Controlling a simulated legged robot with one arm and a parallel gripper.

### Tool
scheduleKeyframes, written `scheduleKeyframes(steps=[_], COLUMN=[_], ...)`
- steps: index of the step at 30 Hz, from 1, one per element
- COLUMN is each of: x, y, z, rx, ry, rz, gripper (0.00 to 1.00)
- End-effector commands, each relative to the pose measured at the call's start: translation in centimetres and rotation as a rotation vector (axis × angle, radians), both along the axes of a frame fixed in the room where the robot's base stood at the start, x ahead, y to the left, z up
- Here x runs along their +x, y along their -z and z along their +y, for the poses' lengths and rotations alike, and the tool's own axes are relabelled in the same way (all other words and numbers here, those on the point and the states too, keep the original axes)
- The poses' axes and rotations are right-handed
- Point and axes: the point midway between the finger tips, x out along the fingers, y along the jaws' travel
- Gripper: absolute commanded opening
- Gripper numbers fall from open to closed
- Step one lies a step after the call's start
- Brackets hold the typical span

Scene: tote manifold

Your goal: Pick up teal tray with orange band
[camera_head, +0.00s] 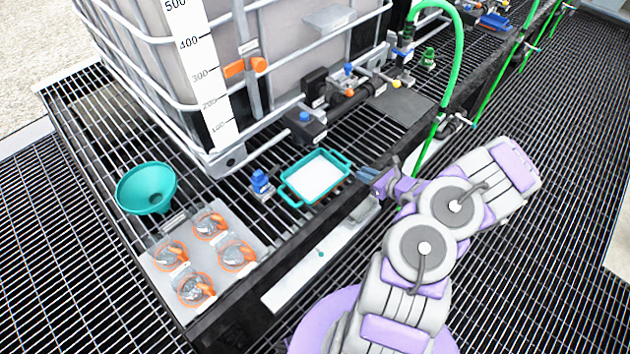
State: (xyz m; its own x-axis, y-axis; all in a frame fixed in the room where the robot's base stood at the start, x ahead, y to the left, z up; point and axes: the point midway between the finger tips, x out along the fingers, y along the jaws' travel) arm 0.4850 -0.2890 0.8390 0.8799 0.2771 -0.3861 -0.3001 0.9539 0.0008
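A teal rectangular tray (286,196) with a pale, almost white inside lies on the black grating in front of the caged tote. It has a handle at each short end. Nothing is visibly held.
The tote (285,55) stands behind the tray. A blue fitting (261,184) sits close left of it. Further left are a teal funnel (146,186) and a grey plate (158,262) with several orange-ringed clear items. Valves and a green hose (459,60) stand at back right.

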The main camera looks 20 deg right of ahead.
Motion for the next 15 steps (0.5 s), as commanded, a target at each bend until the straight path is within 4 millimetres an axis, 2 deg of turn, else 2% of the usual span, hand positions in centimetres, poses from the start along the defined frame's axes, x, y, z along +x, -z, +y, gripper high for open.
scheduleKeyframes(steps=[7,15], x=[4.1,6.0], y=[2.0,2.6], z=[1.6,2.0], rx=[0.001,0.002], ry=[-0.007,-0.002], rz=[-0.001,-0.004], gripper=[0.17,0.17])
